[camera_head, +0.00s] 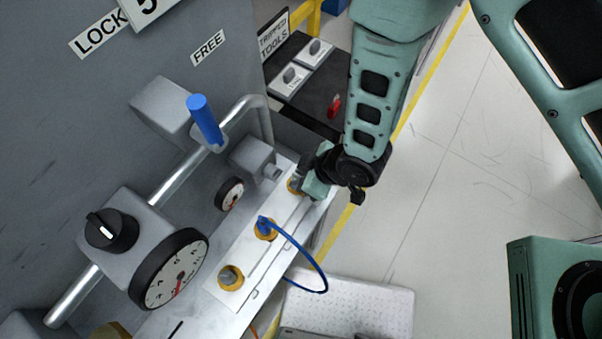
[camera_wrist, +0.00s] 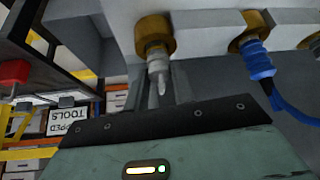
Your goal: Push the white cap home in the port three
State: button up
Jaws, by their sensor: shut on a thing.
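A row of brass-ringed ports runs along the white panel (camera_head: 250,245); no port numbers are readable. My gripper (camera_head: 303,183) is at the far port (camera_head: 293,186), whose brass ring also shows in the wrist view (camera_wrist: 155,35). In the wrist view, a pale white-grey cap (camera_wrist: 157,66) sits at the mouth of this port, in line with it. My gripper is shut on the cap; its fingers are only partly visible. How deep the cap sits cannot be told. The middle port holds a blue plug (camera_head: 264,224), also in the wrist view (camera_wrist: 256,62).
A blue cable (camera_head: 312,262) loops from the blue plug beside the panel. The near port (camera_head: 230,276) has a grey centre. A gauge (camera_head: 170,270), a pipe and a blue-handled valve (camera_head: 205,118) stand left. A dark shelf (camera_head: 322,85) lies beyond my gripper; open floor is right.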

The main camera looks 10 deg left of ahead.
jog(key=shift+f+b, duration=0.3)
jog(key=shift+f, duration=0.05)
dwell(0.6)
jog(key=o, duration=1.1)
jog(key=p+v, duration=0.5)
jog(key=v, duration=1.2)
jog(key=shift+r, duration=0.2)
jog(key=shift+d+p, duration=0.1)
jog(key=shift+p, duration=0.3)
